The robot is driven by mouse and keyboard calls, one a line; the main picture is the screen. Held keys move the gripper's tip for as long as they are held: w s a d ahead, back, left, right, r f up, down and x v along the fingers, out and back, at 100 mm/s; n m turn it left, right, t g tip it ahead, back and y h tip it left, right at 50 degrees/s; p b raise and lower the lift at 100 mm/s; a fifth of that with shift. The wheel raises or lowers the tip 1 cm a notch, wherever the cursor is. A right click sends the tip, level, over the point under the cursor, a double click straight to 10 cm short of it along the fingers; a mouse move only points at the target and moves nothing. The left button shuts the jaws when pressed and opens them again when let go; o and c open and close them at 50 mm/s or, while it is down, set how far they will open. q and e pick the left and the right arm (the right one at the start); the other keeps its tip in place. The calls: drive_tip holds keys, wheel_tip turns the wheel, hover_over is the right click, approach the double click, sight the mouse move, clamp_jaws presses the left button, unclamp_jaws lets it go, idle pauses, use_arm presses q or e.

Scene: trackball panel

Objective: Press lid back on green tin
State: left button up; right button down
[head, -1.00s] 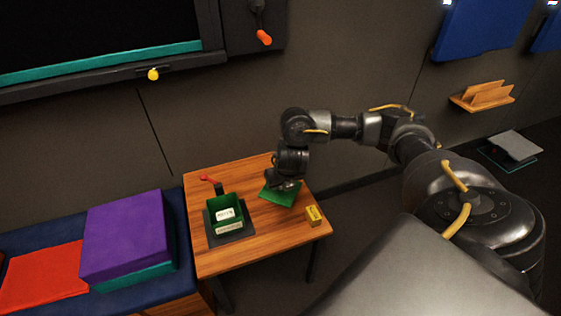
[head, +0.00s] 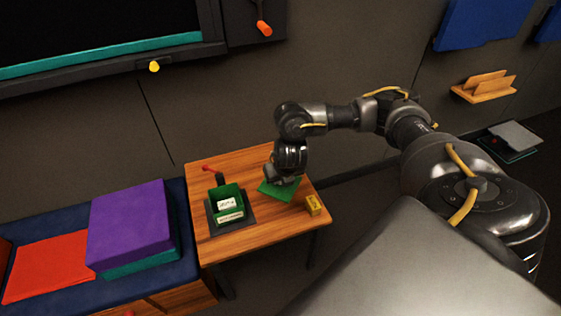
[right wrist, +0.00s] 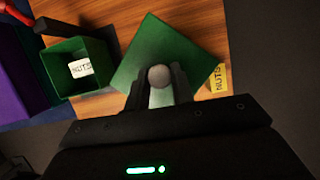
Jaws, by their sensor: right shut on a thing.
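The green tin (head: 227,199) stands open on a dark base on the small wooden table; a white label block reading NUTS shows inside it. The tin also shows at the upper left of the right wrist view (right wrist: 78,68). The green square lid (head: 277,191) is to the right of the tin, turned at an angle to it. In the right wrist view the lid (right wrist: 150,50) has a round pale knob (right wrist: 159,77) between my fingers. My right gripper (right wrist: 160,88) is shut on that knob. I cannot tell if the lid touches the table. My left gripper is not in view.
A yellow NUTS block (head: 312,205) lies near the table's right edge. A red-tipped lever (head: 209,169) stands behind the tin. A bench with purple (head: 130,222) and red (head: 48,270) pads is to the left. The table front (head: 262,232) is bare.

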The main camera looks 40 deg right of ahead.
drive_tip(key=shift+w+a+r+m, duration=0.2)
drive_tip(key=shift+a+m, duration=0.1)
drive_tip(key=shift+a, duration=0.15)
drive_tip(key=a+m+h, duration=0.1)
drive_tip(key=a+m, duration=0.1)
drive_tip(key=m, duration=0.1)
drive_tip(key=a+r+m+g+h, duration=0.1)
drive_tip(key=a+m, duration=0.2)
drive_tip(key=shift+w+a+r+g, duration=0.2)
drive_tip(key=shift+g, duration=0.1)
drive_tip(key=a+r+m+g+y, duration=0.1)
drive_tip(key=a+r+m+g, duration=0.2)
drive_tip(key=r+m, duration=0.4)
drive_tip(key=s+a+r+m+g+y, duration=0.1)
drive_tip(key=a+r+m+g, duration=0.3)
drive_tip(key=m, duration=1.4)
drive_tip(key=shift+s+a+r+y, duration=0.15)
drive_tip(key=shift+a+r+y, duration=0.55)
drive_tip(key=shift+r, duration=1.4)
drive_tip(key=shift+d, duration=0.1)
